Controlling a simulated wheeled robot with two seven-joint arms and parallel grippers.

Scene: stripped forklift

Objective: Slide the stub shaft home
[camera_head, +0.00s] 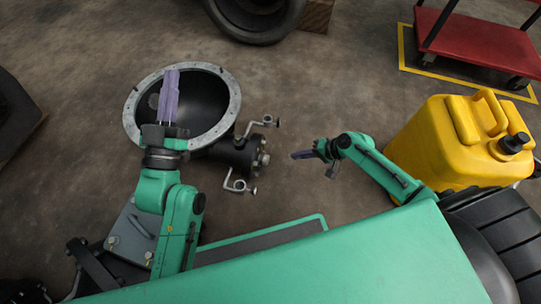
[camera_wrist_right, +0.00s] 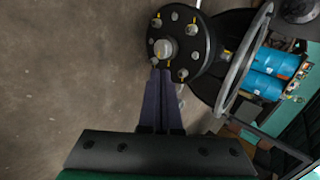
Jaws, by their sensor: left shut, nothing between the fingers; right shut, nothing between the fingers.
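The axle housing (camera_head: 232,95) has a pale bolted ring around a dark bowl and lies on the floor at left centre. Its round black hub (camera_head: 262,158) faces right, with bolts around it. In the right wrist view, a light round shaft end (camera_wrist_right: 164,48), which looks like the stub shaft, sits in the middle of the hub flange (camera_wrist_right: 190,70); its depth is hard to tell. My left gripper (camera_head: 172,76) is shut and empty, over the bowl. My right gripper (camera_head: 294,156) is shut and empty, right of the hub. Its fingertips (camera_wrist_right: 161,72) appear just below the shaft end; contact cannot be judged.
Two metal brackets (camera_head: 264,122) (camera_head: 238,187) stick out beside the hub. A yellow jerrycan (camera_head: 450,145) stands at the right. A red cart (camera_head: 480,42) is at the back right and a tyre (camera_head: 255,20) at the back.

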